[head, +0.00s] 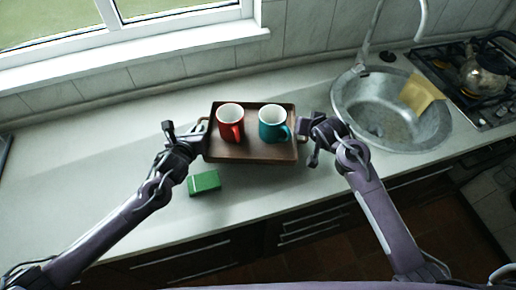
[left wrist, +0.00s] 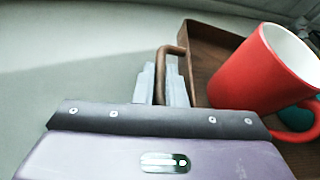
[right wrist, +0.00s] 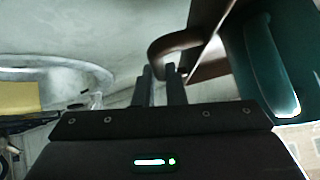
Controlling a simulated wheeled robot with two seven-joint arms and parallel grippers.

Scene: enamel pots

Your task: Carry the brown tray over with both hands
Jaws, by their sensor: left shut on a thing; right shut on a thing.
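The brown tray (head: 252,153) is at the middle of the counter in the head view, with a handle at each short side. A red mug (head: 230,121) and a teal mug (head: 272,124) stand upright on it. My left gripper (head: 199,134) is shut on the tray's left handle; the left wrist view shows its fingers on either side of the handle (left wrist: 162,70). My right gripper (head: 305,127) is shut on the right handle (right wrist: 170,42), seen between its fingers in the right wrist view. I cannot tell whether the tray touches the counter.
A green box (head: 204,182) lies on the counter just in front of the tray's left side. A round sink (head: 385,125) with a yellow cloth (head: 421,93) over its rim is to the right. A kettle (head: 487,70) stands on the stove beyond. The counter left of the tray is clear.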

